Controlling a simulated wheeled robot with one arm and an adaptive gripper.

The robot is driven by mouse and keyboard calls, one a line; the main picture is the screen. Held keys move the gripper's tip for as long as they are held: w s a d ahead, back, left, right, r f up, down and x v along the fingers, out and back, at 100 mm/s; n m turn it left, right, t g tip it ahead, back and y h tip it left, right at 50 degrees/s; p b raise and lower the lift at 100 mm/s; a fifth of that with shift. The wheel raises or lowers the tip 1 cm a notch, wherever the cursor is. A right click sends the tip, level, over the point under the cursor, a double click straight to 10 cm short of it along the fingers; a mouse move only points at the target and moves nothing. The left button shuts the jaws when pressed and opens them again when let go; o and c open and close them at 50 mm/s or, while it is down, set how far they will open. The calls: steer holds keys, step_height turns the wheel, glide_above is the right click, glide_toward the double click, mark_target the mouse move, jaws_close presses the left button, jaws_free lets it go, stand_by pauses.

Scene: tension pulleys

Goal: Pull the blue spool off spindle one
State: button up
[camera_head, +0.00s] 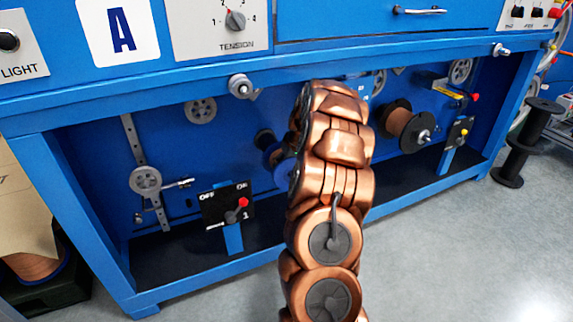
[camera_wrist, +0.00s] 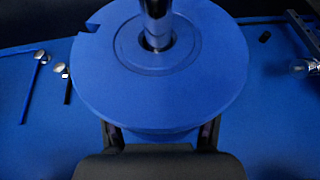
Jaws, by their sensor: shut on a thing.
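The blue spool (camera_wrist: 100,75) fills the upper middle of the wrist view, its round flange facing the camera. A metal spindle (camera_wrist: 157,28) passes through the hole at its centre, so the spool is around the spindle. My gripper (camera_wrist: 162,138) is shut on the spool, with one finger on each side of it just below the flange. The fingertips are hidden behind the flange. In the head view, a part of the blue spool (camera_head: 281,166) shows to the left of my copper-coloured arm, which hides the gripper and most of the spindle.
The blue machine's frame (camera_head: 75,215) surrounds the recess. A copper wire spool (camera_head: 400,126) sits to the right. A black empty spool (camera_head: 525,140) stands at the far right. Grey floor (camera_head: 450,260) is clear in front.

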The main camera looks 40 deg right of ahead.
mark_target(292, 169)
steer(key=shift+f, duration=0.15)
jaws_close()
steer(key=shift+s+a+f, duration=0.1)
steer(key=shift+s+a, duration=0.2)
steer(key=shift+s, duration=0.6)
steer(key=shift+s+a, duration=0.3)
steer(key=shift+s, duration=0.6)
stand_by(1.2)
steer(key=shift+r+p, duration=0.3)
steer(key=shift+p, duration=0.15)
stand_by(0.6)
steer(key=shift+s, duration=0.1)
steer(key=shift+s+a, duration=0.3)
steer(key=shift+s, duration=0.4)
steer(key=shift+s+a, duration=0.25)
steer(key=shift+s, duration=0.45)
steer(key=shift+r+p, duration=0.2)
steer(key=shift+p, duration=0.2)
steer(key=shift+s, duration=0.1)
stand_by(0.3)
steer(key=shift+s+a, duration=0.3)
steer(key=shift+s, duration=0.5)
steer(key=shift+s+a, duration=0.25)
steer(key=shift+s, duration=0.5)
